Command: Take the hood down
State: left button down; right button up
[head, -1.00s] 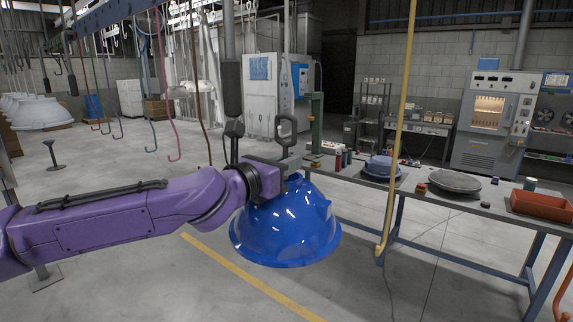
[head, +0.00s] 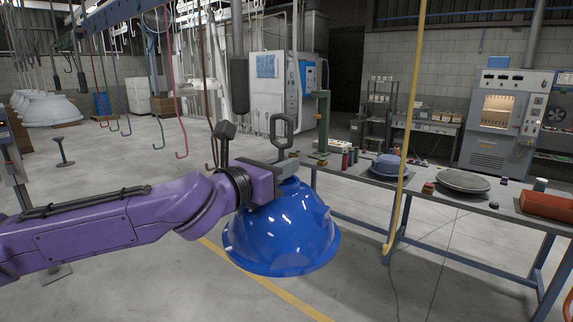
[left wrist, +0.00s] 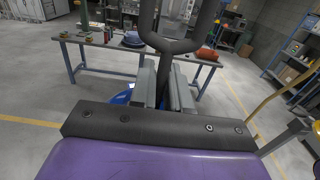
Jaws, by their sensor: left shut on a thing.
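The blue hood (head: 285,240) hangs in the air in the middle of the head view, its wide rim down. A dark upright loop (head: 282,128) stands above its top; no hook shows through it. My left gripper (head: 287,166) is shut on the stem below the loop, just above the dome. In the left wrist view the jaws (left wrist: 163,88) close around the stem under the loop (left wrist: 172,42), and only a sliver of the hood (left wrist: 122,97) shows. My right gripper is not in view.
Coloured hooks and white hoods (head: 50,108) hang at the left.

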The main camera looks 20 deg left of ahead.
pick_arm(q)
jog(key=shift+s+r, duration=0.1)
jog(key=v, duration=0.3)
jog(key=p+v, duration=0.1)
jog(key=v, duration=0.2)
jog(key=p+v, duration=0.1)
jog(key=v, duration=0.2)
jog(key=shift+r, duration=0.3)
jog(key=shift+s+a+f, duration=0.1)
jog(key=shift+s+a, duration=0.1)
jog(key=shift+s, duration=0.25)
jog(key=shift+w+f, duration=0.1)
